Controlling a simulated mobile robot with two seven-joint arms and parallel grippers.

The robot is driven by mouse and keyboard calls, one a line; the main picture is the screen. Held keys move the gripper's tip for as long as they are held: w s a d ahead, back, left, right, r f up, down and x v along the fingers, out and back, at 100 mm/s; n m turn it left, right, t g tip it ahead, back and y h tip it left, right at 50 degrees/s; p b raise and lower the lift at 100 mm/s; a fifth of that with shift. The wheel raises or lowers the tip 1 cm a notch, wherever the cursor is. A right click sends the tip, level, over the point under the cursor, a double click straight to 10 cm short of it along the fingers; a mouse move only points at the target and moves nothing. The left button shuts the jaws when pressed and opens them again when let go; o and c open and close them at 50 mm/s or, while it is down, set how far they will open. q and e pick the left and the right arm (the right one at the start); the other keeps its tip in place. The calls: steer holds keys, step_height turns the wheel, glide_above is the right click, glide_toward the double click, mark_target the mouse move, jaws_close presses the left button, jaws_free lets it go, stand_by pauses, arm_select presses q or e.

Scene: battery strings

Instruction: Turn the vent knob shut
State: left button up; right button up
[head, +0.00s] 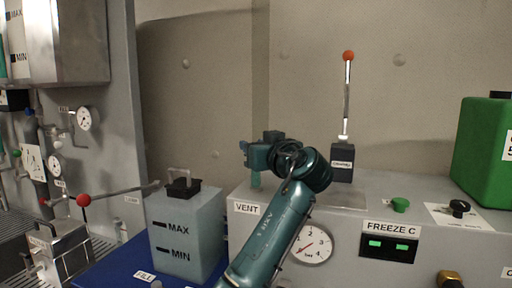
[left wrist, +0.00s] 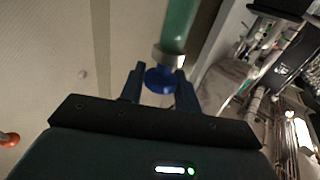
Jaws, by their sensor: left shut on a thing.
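The vent knob (left wrist: 160,80) is blue and sits at the end of a green pipe (left wrist: 181,25) with a pale metal collar, in the left wrist view. My left gripper (left wrist: 160,92) has one finger on each side of the knob and is shut on it. In the head view my left gripper (head: 257,156) is at the top of the green pipe (head: 256,179), above the VENT label (head: 247,208). There the gripper hides most or all of the knob, so its angle cannot be told. My right gripper is not in view.
A grey tank (head: 187,235) with MAX and MIN marks stands left of the grey cabinet (head: 400,185). A dial gauge (head: 312,244), a red-tipped lever (head: 347,95), a green knob (head: 400,205) and a green canister (head: 485,150) are to the right.

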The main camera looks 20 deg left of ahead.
arm_select(q)
steer(key=shift+f, duration=0.1)
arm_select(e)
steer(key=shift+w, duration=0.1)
arm_select(q)
steer(key=o, duration=1)
steer(key=shift+c, duration=0.2)
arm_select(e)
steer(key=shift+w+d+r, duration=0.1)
arm_select(q)
steer(key=b+v, duration=0.3)
steer(key=v, duration=1)
steer(key=shift+b, duration=0.35)
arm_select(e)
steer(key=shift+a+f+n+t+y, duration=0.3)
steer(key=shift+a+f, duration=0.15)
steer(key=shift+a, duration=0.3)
arm_select(q)
steer(key=shift+s+d, duration=0.1)
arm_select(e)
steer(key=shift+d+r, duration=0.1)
